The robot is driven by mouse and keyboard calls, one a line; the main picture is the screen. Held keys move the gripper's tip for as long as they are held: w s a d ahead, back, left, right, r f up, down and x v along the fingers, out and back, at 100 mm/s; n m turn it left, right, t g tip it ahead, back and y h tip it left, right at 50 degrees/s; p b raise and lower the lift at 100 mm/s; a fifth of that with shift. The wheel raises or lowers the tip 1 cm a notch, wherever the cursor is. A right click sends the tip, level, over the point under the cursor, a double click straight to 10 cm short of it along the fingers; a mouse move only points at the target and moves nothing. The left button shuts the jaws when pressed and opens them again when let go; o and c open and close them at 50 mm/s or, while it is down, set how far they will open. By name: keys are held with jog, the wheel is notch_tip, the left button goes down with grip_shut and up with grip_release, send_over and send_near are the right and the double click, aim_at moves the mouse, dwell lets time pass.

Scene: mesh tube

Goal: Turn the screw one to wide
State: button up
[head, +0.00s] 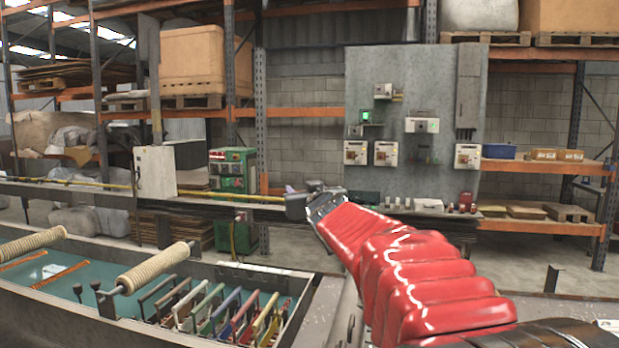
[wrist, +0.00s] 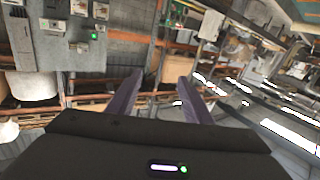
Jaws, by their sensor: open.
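I cannot make out a screw marked one or a "wide" mark in either view. My gripper (head: 295,203) is in front of me near the middle of the head view, at the end of my red-sleeved arm. In the wrist view its two dark fingers (wrist: 162,80) are apart with nothing between them. A grey upright panel (head: 420,75) with several small boxes stands at the back, well beyond the gripper. It also shows tilted at the upper left of the wrist view (wrist: 52,58). Whether any box bears the screw is too small to tell.
A metal tank (head: 60,318) with teal liquid, rope-wound rollers (head: 150,268) and several coloured handled frames (head: 215,310) lies at front left. A yellow pipe (head: 90,184) runs behind it. A pale cabinet (head: 155,172) stands behind. Orange-beamed racks line the wall.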

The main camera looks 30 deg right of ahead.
jog(key=s+a+f+g+y, duration=0.1)
jog(key=s+a+f+g, duration=0.3)
jog(key=s+a+f, duration=0.3)
jog(key=s+a+f+n+g+y, duration=0.1)
jog(key=s+a+f+g+y, duration=0.1)
jog(key=s+a+f, duration=0.6)
jog(key=s+a+f+n+g+y, duration=0.1)
jog(key=s+a+f+g, duration=0.4)
jog(key=s+f, duration=1)
jog(key=s+a, duration=0.3)
jog(key=s, duration=0.5)
jog(key=shift+f+g+y, duration=0.15)
jog(key=shift+g+y, duration=0.15)
jog(key=shift+c, duration=0.5)
